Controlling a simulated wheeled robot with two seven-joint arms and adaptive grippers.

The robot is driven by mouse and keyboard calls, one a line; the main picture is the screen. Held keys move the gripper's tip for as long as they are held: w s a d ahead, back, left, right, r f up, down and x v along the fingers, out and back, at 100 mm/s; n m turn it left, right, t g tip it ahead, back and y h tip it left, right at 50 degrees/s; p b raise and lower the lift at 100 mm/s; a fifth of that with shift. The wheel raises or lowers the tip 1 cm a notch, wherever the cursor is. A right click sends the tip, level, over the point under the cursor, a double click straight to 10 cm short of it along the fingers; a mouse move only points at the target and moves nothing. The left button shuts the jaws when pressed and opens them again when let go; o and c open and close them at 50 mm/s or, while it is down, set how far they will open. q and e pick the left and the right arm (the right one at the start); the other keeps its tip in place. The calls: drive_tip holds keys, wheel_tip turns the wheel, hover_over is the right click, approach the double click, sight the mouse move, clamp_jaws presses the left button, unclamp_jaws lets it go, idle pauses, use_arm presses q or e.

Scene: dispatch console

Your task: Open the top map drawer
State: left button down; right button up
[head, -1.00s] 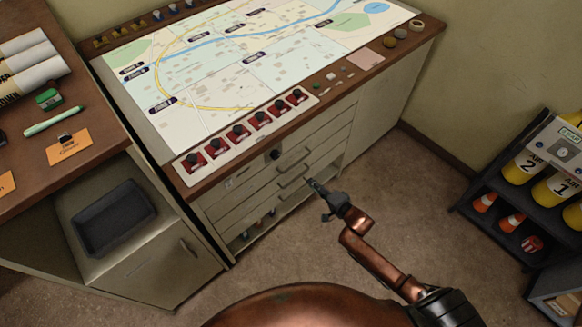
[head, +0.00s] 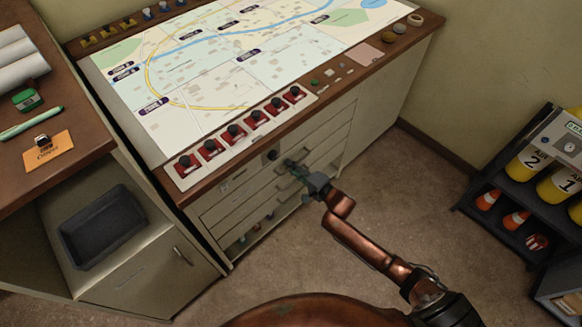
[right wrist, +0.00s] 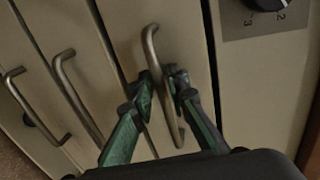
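The top map drawer (head: 240,197) is the upper of several pale drawer fronts under the map console, and it is closed. Its bar handle (right wrist: 152,45) shows in the right wrist view, the handle nearest the dial. My right gripper (head: 289,165) is at this drawer front in the head view. In the right wrist view its two green-and-black fingers (right wrist: 161,78) stand on either side of the handle, close to it. I cannot tell whether they press on it. My left gripper is out of view.
Lower drawer handles (right wrist: 78,98) stick out beside the fingers. A dial (head: 271,155) is above the drawer. The console top (head: 170,172) overhangs the drawers. A cabinet with a dark tray (head: 103,228) is left; a dark rack (head: 480,183) is right. Floor between is free.

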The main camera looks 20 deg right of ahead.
clamp_jaws()
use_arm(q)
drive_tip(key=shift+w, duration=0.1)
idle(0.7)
